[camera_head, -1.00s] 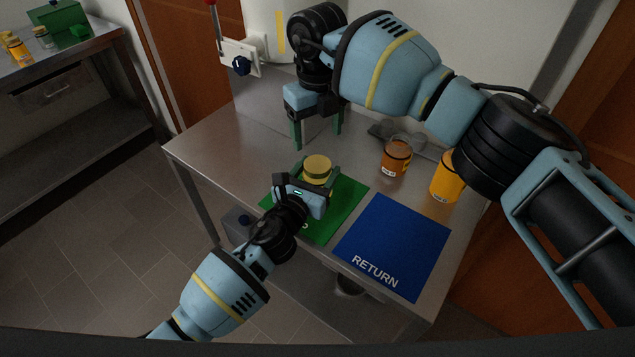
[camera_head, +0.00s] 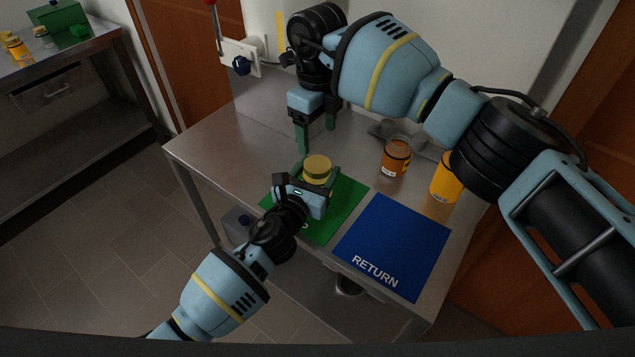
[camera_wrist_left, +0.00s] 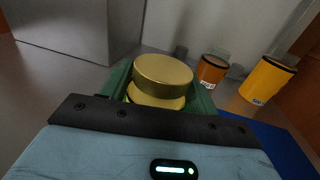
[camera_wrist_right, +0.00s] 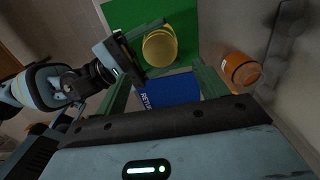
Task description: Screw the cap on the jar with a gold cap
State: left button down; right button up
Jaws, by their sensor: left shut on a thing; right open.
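The jar with a gold cap stands upright on the green mat (camera_head: 345,212), mostly hidden by my left gripper. Its gold cap (camera_head: 317,164) sits on top; it also shows in the left wrist view (camera_wrist_left: 163,76) and the right wrist view (camera_wrist_right: 160,48). I cannot tell how tightly the cap is seated. A yellowish part of the jar (camera_wrist_left: 153,100) shows under the cap. My left gripper (camera_head: 316,182) is shut on the jar, with green fingers on either side. My right gripper (camera_head: 317,138) is open and empty, fingers down, behind the jar and apart from it.
An orange jar with a clear top (camera_head: 395,160) and a yellow-orange container (camera_head: 446,182) stand at the right. A grey object (camera_head: 383,130) lies behind them. The blue RETURN mat (camera_head: 392,245) is bare. Another bench (camera_head: 75,65) at far left holds a green box and several jars.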

aim_at(317, 164)
jog(key=shift+f, duration=4)
jog(key=c, duration=1)
jog(key=shift+m, duration=1.7)
jog(key=o, duration=1)
jog(key=shift+o, duration=0.2)
jog(key=shift+r, duration=0.1)
jog(key=shift+r, duration=2.2)
